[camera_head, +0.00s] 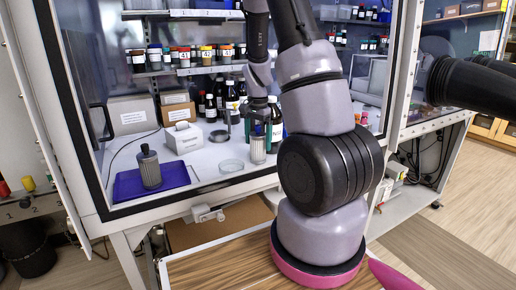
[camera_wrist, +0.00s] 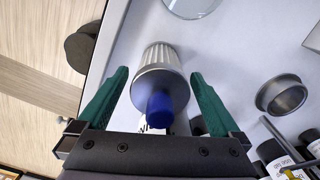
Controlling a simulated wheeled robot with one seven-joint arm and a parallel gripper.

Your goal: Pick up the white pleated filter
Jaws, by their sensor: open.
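The white pleated filter (camera_head: 258,150) stands on the white bench of the cabinet, under my gripper (camera_head: 260,128). In the wrist view the filter (camera_wrist: 159,57) shows pale pleated sides, a grey end and a blue cap towards me. My gripper in the wrist view (camera_wrist: 160,73) is open, with one green finger on each side of the filter. A gap shows between each finger and the filter, so neither seems to touch it.
A darker pleated filter (camera_head: 150,170) stands on a blue mat (camera_head: 178,174) at left. A glass dish (camera_head: 231,165) lies close left of the white filter. A metal ring (camera_wrist: 281,96) and bottles (camera_head: 211,106) stand nearby. A white box (camera_head: 183,138) sits behind.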

